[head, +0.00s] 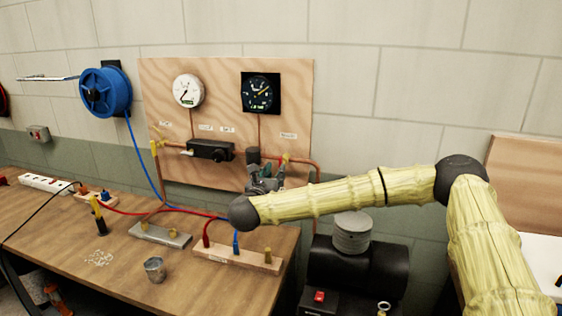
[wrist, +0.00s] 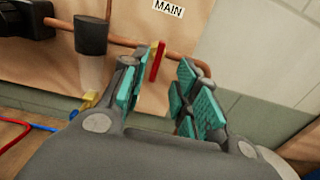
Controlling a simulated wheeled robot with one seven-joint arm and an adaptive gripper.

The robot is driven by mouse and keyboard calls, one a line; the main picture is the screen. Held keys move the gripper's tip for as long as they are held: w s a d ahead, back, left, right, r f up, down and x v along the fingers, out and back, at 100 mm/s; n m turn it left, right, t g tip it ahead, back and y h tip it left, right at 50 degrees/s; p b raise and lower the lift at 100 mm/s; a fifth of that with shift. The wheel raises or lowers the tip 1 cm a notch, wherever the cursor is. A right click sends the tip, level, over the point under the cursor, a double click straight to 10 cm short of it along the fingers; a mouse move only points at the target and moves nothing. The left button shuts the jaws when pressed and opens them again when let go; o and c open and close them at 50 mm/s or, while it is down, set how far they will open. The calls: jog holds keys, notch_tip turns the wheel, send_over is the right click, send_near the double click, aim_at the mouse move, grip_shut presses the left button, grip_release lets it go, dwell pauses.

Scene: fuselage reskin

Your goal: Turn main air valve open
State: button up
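The main air valve shows in the wrist view as an upright red handle (wrist: 158,62) with a yellow part on its left side, on the copper pipe below a label reading MAIN (wrist: 168,7). In the head view a small yellow piece of the valve (head: 285,159) shows at the right of the board, just above my gripper (head: 264,178). In the wrist view my gripper (wrist: 160,85) is open, with teal pads on both sides. The handle appears in the gap between the fingers, closer to the left finger. I cannot tell whether they touch. The handle's lower end is partly hidden.
The wooden board (head: 222,75) carries a white gauge (head: 188,90), a dark gauge (head: 261,92) and a black regulator (head: 210,150). The bench (head: 70,225) holds hoses, a manifold block (head: 238,257) and a metal cup (head: 155,269). A black compressor (head: 357,272) stands right of the bench.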

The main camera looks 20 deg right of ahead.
aim_at(280, 164)
jog(key=p+x, duration=0.2)
jog(key=x, duration=0.4)
jog(key=shift+w, duration=0.15)
jog(key=shift+w+d+f+p, duration=0.1)
jog(key=shift+w+d+p, duration=0.3)
jog(key=shift+w, duration=0.2)
grip_shut()
